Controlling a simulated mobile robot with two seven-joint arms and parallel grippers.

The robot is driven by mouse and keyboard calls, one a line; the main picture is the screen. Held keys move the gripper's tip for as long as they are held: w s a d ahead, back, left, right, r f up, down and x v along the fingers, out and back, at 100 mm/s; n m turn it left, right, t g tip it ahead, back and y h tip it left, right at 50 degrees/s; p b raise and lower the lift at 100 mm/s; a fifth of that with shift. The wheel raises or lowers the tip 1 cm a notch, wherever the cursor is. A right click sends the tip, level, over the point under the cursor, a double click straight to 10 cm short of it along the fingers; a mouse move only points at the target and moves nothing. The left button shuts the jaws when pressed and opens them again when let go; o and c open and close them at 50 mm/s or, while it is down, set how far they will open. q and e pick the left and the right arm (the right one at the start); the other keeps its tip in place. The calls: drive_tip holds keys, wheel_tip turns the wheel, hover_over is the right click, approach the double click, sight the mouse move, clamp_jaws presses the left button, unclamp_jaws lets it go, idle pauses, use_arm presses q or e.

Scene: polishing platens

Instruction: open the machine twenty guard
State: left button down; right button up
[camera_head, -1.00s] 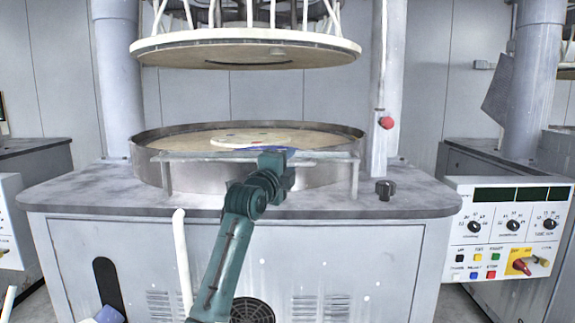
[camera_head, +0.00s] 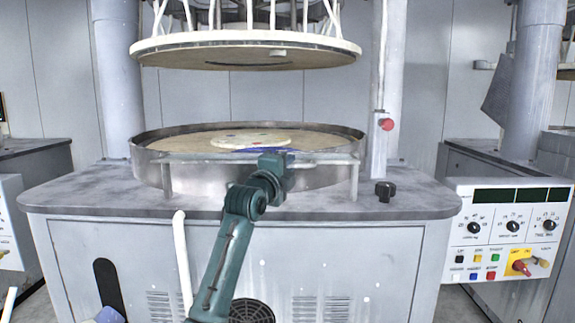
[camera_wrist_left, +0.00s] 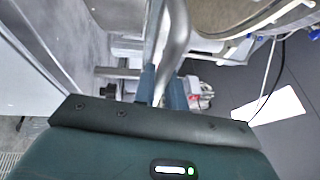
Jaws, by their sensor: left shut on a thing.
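The machine guard (camera_head: 200,158) is a grey metal bar on two posts along the front of the round platen basin (camera_head: 148,160). My left gripper (camera_head: 270,155) is at the middle-right of this bar, in front of the basin. In the left wrist view, its two blue-grey fingers (camera_wrist_left: 162,88) are shut on a grey metal tube (camera_wrist_left: 176,38) that runs between them. The fingertips are partly hidden behind the tube and the gripper body. My right gripper is in neither view.
A large upper plate (camera_head: 245,48) hangs above the basin. A pale disc (camera_head: 250,141) lies inside it. A black knob (camera_head: 384,190) stands on the machine top at right. A control panel (camera_head: 508,235) is further right, and a white curved pipe (camera_head: 182,255) stands in front.

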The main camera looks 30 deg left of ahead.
use_arm(q)
drive_tip(key=shift+r+p, duration=0.7)
drive_tip(key=shift+p, duration=0.05)
drive_tip(key=shift+r+g+p, duration=0.3)
drive_tip(key=shift+p, duration=0.45)
drive_tip(key=r+p, duration=0.1)
drive_tip(key=p, duration=0.2)
drive_tip(key=shift+w+a+n+g, duration=0.1)
drive_tip(key=shift+n+g, duration=0.2)
drive_tip(key=shift+g, duration=0.1)
drive_tip(key=r+p, duration=0.1)
drive_tip(key=p, duration=0.3)
drive_tip(key=shift+w+r+g, duration=0.15)
drive_tip(key=shift+r+g, duration=0.05)
drive_tip(key=shift+g, duration=0.2)
drive_tip(key=p, duration=0.2)
drive_tip(key=shift+w+a+n+g+p, duration=0.1)
drive_tip(key=shift+a+n+g+p, duration=0.05)
drive_tip(key=shift+n+g+p, duration=0.25)
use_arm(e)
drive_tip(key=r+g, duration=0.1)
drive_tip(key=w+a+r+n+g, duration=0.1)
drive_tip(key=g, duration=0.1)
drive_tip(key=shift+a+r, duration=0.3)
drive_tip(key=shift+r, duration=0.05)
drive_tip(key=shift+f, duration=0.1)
